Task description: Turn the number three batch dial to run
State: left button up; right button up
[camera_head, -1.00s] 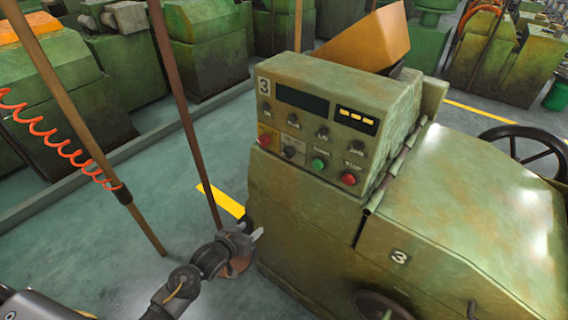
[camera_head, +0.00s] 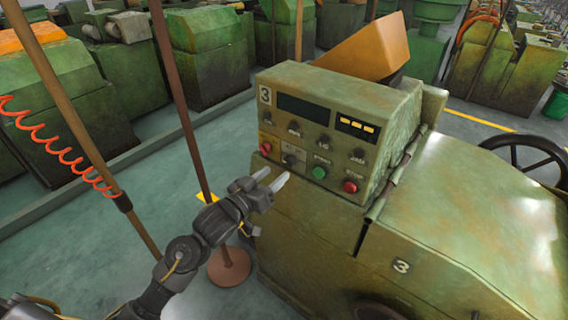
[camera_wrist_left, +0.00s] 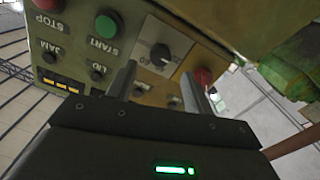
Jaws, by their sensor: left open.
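My left gripper (camera_head: 273,176) is open and empty, just short of the dial. In the left wrist view its two fingers (camera_wrist_left: 160,72) stand apart on either side of the dial's line, not touching it. My right gripper is out of view.
The green START button (camera_head: 319,172) and red STOP button (camera_head: 350,186) are right of the dial; a red button (camera_head: 266,148) is left. Small knobs sit above. A brown post (camera_head: 180,100) stands left of the machine, near my arm.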

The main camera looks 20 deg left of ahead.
aim_at(287, 163)
pick_arm(q)
jog(key=p+x, duration=0.1)
jog(key=x, duration=0.4)
jog(key=shift+w, duration=0.2)
jog(key=c, duration=1)
